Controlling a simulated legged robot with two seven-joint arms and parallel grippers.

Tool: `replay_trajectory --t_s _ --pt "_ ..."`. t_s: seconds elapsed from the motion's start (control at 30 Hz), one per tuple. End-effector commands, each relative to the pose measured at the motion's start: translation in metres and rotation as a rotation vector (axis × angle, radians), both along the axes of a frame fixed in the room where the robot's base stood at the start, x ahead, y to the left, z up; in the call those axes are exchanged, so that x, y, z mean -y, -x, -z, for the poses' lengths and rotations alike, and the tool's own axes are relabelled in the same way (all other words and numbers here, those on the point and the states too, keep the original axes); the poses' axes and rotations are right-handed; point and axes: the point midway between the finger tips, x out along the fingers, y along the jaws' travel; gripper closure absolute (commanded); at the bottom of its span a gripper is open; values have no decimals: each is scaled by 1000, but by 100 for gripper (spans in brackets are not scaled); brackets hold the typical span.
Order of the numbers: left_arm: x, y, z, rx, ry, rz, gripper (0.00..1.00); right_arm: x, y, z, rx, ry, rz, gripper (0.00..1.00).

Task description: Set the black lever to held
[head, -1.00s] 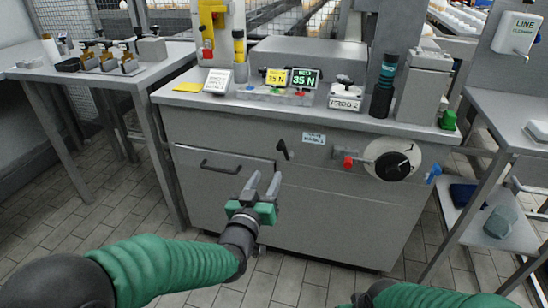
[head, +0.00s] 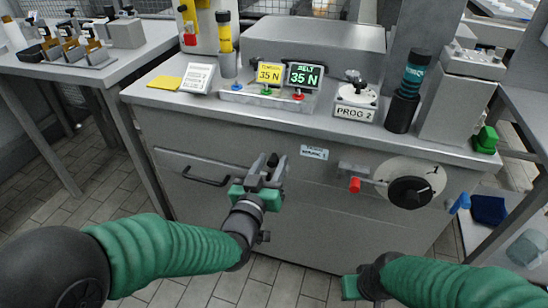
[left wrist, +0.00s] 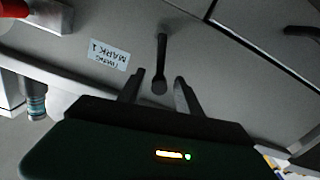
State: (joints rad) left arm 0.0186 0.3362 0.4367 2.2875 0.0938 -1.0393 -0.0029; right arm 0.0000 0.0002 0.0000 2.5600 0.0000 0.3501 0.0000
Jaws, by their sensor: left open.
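The black lever (head: 273,159) is on the grey cabinet front, partly hidden by my left gripper in the head view. In the left wrist view the lever (left wrist: 161,50) shows as a thin dark bar with a rounded end. My left gripper (head: 266,171) is open. Its two fingers (left wrist: 158,80) lie on either side of the lever's rounded end in the left wrist view, with gaps showing; I cannot tell how deep the lever sits between them. My right gripper (head: 350,287) is low at the bottom of the head view, and its fingers cannot be made out.
A small label (head: 314,152) is right of the lever. Further right are a red-handled lever (head: 355,185) and a black knob on a white dial (head: 410,192). A drawer handle (head: 206,177) is to the left. The worktop (head: 190,101) holds displays and a PROG 2 switch (head: 356,95).

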Motion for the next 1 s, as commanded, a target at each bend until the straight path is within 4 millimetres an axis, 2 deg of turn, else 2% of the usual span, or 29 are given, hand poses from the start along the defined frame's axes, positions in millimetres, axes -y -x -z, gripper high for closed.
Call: replay_trajectory --t_s 0.1,0.4,1.0 --pt "1 -1 0 -1 -1 0 60 0 0 0 0 0 0 100" --pt "1 -1 1 -2 -2 0 99 0 0 0 0 0 0 100" --pt "1 -1 1 -2 -2 0 100 0 0 0 0 0 0 100"
